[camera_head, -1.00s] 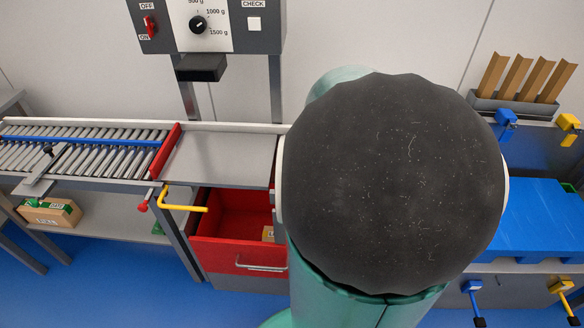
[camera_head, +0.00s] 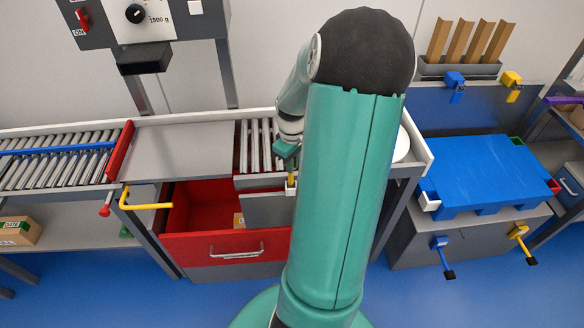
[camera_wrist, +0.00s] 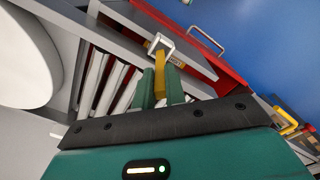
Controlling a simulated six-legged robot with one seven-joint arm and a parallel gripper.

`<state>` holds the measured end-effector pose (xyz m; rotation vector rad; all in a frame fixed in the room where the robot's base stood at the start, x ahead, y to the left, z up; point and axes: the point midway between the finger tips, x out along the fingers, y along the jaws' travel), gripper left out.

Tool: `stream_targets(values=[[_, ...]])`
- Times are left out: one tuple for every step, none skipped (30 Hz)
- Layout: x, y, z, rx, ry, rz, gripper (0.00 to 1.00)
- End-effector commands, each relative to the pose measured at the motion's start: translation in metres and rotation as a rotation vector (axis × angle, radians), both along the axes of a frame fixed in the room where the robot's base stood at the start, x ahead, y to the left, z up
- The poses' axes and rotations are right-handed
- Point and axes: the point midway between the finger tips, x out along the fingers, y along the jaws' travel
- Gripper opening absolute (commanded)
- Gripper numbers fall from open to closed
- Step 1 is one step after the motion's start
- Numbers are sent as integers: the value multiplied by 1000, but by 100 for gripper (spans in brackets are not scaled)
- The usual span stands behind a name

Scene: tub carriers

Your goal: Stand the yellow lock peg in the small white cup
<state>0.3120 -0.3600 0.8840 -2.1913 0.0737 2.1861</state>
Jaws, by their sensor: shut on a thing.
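The yellow lock peg (camera_wrist: 160,63) is between the two teal fingers of my gripper (camera_wrist: 162,85), which is shut on it. In the wrist view its far end meets the small white cup (camera_wrist: 163,44), a square open frame; I cannot tell how deep it sits. In the head view the peg (camera_head: 291,179) looks upright below my gripper (camera_head: 287,152). The cup (camera_head: 290,190) is at its lower end, by the front edge of the roller bench. My arm hides what is right of it.
An open red drawer (camera_head: 212,244) is below left, with a yellow bent handle (camera_head: 146,206) near it. Rollers (camera_head: 258,148) lie behind the gripper. A white round thing (camera_head: 402,145) is right of my arm. A blue pallet (camera_head: 480,175) with a white corner block (camera_head: 430,202) stands further right.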

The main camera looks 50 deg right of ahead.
Motion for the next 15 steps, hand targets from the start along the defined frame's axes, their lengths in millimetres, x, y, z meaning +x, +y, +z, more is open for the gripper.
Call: stream_targets(values=[[-1,1,-10,5,4,2,0],[-1,2,-15,5,3,2,0],[0,2,-19,4,2,1,0],[-1,1,-21,3,2,2,0],[0,1,-22,2,2,2,0],[0,1,-23,1,1,2,0],[0,1,-23,1,1,2,0],[0,1,-22,1,1,2,0],[0,1,-22,1,1,1,0],[0,1,-22,1,1,1,0],[0,1,-22,1,1,1,0],[0,1,-23,1,1,2,0],[0,1,-23,1,1,2,0],[0,1,-24,2,1,2,0],[0,1,-26,2,1,2,0]])
